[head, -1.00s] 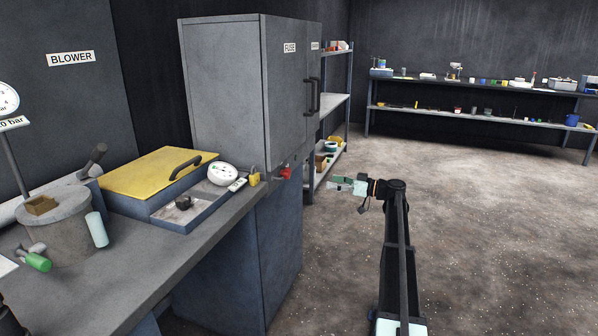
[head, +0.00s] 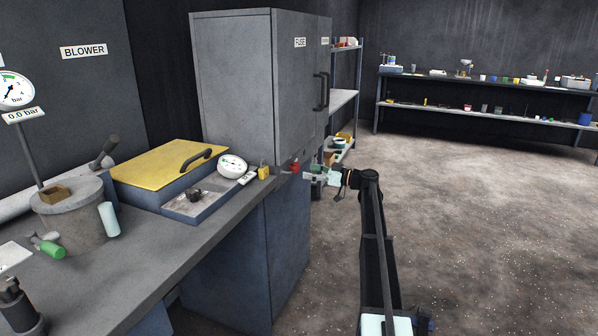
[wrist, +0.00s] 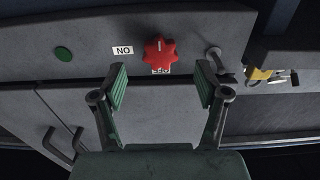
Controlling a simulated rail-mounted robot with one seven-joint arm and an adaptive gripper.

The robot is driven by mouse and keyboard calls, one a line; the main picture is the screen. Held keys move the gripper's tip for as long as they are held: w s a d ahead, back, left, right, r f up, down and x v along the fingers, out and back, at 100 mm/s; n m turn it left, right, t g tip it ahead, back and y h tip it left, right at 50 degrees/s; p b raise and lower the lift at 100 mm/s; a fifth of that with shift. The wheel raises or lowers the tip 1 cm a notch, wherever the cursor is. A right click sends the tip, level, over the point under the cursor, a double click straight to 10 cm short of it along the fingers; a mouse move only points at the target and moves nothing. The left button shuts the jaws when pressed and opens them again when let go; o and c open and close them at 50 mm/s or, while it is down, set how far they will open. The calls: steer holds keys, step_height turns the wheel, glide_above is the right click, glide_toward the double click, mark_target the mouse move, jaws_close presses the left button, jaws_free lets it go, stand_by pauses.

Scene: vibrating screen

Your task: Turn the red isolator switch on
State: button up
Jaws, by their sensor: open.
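The red isolator switch (wrist: 159,51) is a lobed knob on the grey cabinet face. It shows ahead of my fingers in the wrist view, with a light mark on its top and a small label partly hidden under it. A white label (wrist: 122,50) beside it appears as "NO" in this view. In the head view the red switch (head: 295,166) sits on the side of the cabinet, close to my gripper (head: 309,177). My gripper (wrist: 160,88) is open and empty in the wrist view, its green-padded fingers spread either side of the knob's line, apparently short of it.
A green button (wrist: 63,54) and a metal lever or key (wrist: 216,60) flank the switch. A yellow padlock (head: 263,173) is near the bench edge. The grey fuse cabinet (head: 235,90) has door handles (head: 321,91). The floor to the right is clear.

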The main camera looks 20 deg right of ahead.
mark_target(298, 169)
steer(key=shift+x, duration=2.6)
steer(key=shift+c, duration=0.4)
steer(key=c, duration=1.1)
